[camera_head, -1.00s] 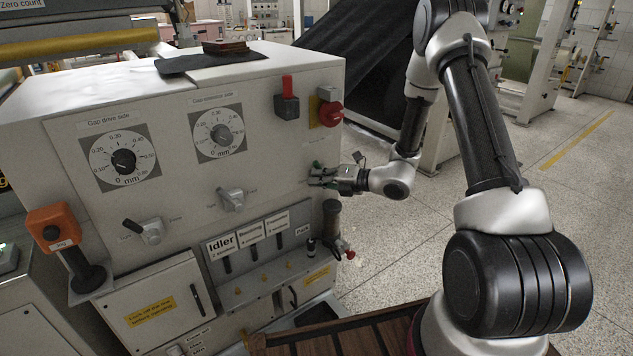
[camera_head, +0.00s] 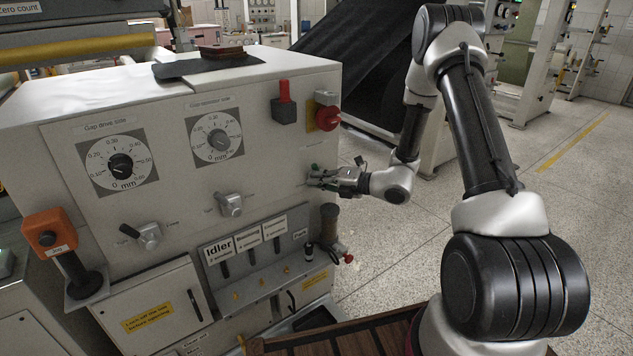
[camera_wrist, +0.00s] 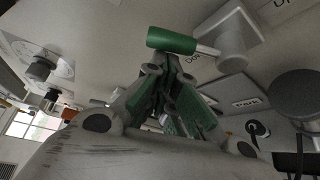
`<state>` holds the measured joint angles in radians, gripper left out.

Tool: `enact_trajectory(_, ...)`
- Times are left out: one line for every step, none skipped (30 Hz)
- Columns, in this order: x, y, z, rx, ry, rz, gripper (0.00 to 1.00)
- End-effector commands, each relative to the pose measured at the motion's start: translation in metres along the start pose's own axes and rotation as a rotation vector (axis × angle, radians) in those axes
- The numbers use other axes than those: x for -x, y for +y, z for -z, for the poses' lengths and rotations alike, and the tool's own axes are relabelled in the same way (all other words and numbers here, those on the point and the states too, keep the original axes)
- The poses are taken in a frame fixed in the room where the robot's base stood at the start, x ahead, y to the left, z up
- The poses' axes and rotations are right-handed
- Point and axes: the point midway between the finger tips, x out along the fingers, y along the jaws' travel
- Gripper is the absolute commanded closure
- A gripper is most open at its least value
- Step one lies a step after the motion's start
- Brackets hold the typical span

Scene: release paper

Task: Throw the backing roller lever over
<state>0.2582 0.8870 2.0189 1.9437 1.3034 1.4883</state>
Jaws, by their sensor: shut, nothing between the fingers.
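A lever with a green handle (camera_wrist: 172,40) and a light grey hub (camera_wrist: 234,42) is on the machine panel in the wrist view. Labels reading "Up" and "Down" are by the hub. I take this to be the backing roller lever. My gripper (camera_wrist: 170,68) is shut and empty, its green-padded fingertips close together just below the handle. I cannot tell whether they touch it. In the head view my gripper (camera_head: 318,179) is at the right side of the panel, and its fingers largely hide the lever there.
A red knob (camera_head: 327,118) is above my gripper. A dark cylinder (camera_head: 329,217) stands below it. Open floor (camera_head: 400,245) lies to the right.

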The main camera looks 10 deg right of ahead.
Motion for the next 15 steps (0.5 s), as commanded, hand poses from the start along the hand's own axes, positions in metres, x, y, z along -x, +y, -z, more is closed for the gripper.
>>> enact_trajectory(0.001, 0.0, -0.002, -0.014, -0.003, -0.009, 1.0)
enact_trajectory(0.001, 0.001, -0.003, -0.026, -0.003, -0.016, 1.0)
enact_trajectory(0.002, 0.001, -0.004, -0.043, -0.003, -0.027, 1.0)
enact_trajectory(0.002, 0.001, -0.005, -0.059, -0.003, -0.035, 1.0)
enact_trajectory(0.003, 0.002, -0.006, -0.075, -0.003, -0.044, 1.0)
enact_trajectory(0.004, 0.002, -0.007, -0.1, -0.003, -0.059, 1.0)
enact_trajectory(0.005, 0.002, -0.009, -0.119, -0.003, -0.07, 1.0)
enact_trajectory(0.005, 0.003, -0.011, -0.139, -0.003, -0.083, 1.0)
enact_trajectory(0.007, 0.003, -0.013, -0.17, -0.003, -0.101, 1.0)
enact_trajectory(0.008, 0.004, -0.014, -0.196, -0.003, -0.116, 1.0)
enact_trajectory(0.009, 0.004, -0.015, -0.221, -0.003, -0.13, 1.0)
enact_trajectory(0.01, 0.004, -0.018, -0.254, -0.003, -0.15, 1.0)
enact_trajectory(0.011, 0.004, -0.02, -0.277, -0.003, -0.164, 1.0)
enact_trajectory(0.012, 0.005, -0.021, -0.302, -0.003, -0.18, 1.0)
enact_trajectory(0.013, 0.004, -0.023, -0.336, -0.003, -0.198, 1.0)
